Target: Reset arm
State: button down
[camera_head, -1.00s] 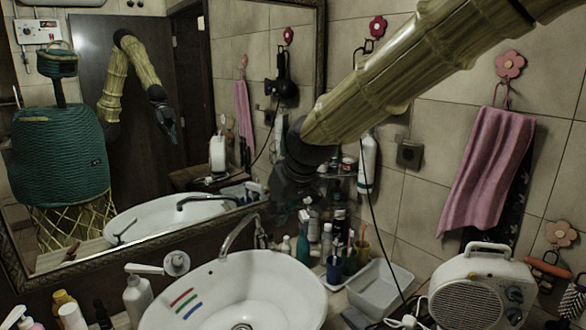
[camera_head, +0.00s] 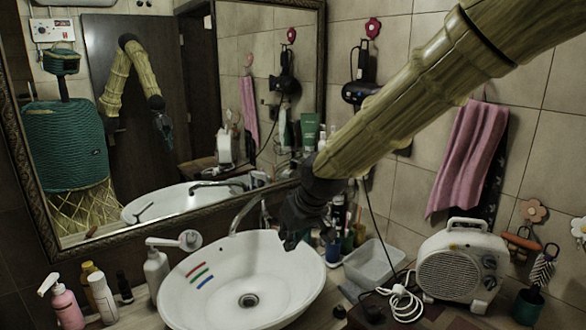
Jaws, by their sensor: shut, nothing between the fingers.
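My gripper (camera_head: 292,236) is dark and hangs at the end of my tan, bamboo-like arm, pointing down. It is over the back right rim of the white oval basin (camera_head: 190,309), with its tips near the rim. I cannot tell how high above the rim it is. Its fingers look closed and empty. My arm comes in from the upper right and hides part of the tiled wall and the bottles behind.
A mirror (camera_head: 225,110) shows my body and arm. A faucet (camera_head: 238,215) stands left of my gripper. A white fan heater (camera_head: 462,262), a clear tray (camera_head: 374,264) and cables are at right. Bottles (camera_head: 103,297) stand at left. A pink towel (camera_head: 466,158) hangs on the wall.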

jog(key=s+d+f+m+g, duration=0.1)
jog(key=s+d+f, duration=0.25)
jog(key=f, duration=0.75)
jog(key=s+d+f+m+g, duration=0.15)
jog(key=s+f, duration=0.25)
jog(key=f, duration=0.6)
jog(key=s+d+f+m, duration=0.1)
jog(key=s+d+f, duration=0.3)
jog(key=f, duration=0.7)
jog(key=s+d+f+m+g+h, duration=0.1)
jog(key=s+d+f, duration=0.5)
jog(key=s, duration=0.4)
jog(key=s+d+f+m+g+h, duration=0.1)
jog(key=s+d+f, duration=0.3)
jog(key=s+f, duration=0.45)
jog(key=s+d+f+m+h, duration=0.15)
jog(key=s+d+f, duration=0.35)
jog(key=s, duration=0.6)
notch_tip(320, 180, down, 10)
jog(key=b, duration=1)
jog(key=shift+a+r+n, duration=0.15)
jog(key=shift+a+n, duration=0.05)
jog(key=shift+n, duration=0.2)
